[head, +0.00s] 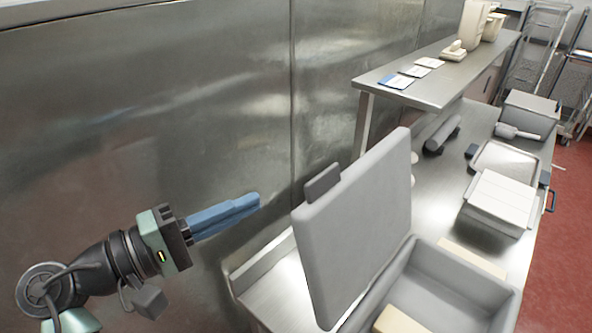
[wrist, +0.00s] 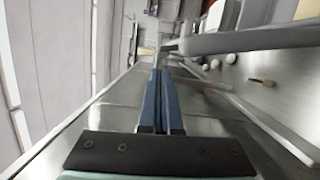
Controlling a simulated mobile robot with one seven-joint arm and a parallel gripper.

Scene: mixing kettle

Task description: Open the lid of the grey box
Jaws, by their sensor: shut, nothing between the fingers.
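The grey box (head: 462,290) stands on the steel table at the bottom right of the head view. Its grey lid (head: 358,225) is raised and stands nearly upright at the box's left side, with a dark tab (head: 323,182) on its edge. The inside of the box shows, with a pale tan piece in it. My gripper (head: 258,200) is to the left of the raised lid, apart from it, with its blue fingers shut and empty. In the wrist view the shut fingers (wrist: 158,80) point along the table, and a grey edge runs across the upper right.
A steel shelf (head: 440,70) holds cards and pale containers at the back. A closed light-grey box (head: 500,203), a tray (head: 505,160) and a grey box with a scoop on it (head: 527,112) stand farther along the table. A steel wall (head: 150,100) is behind my arm.

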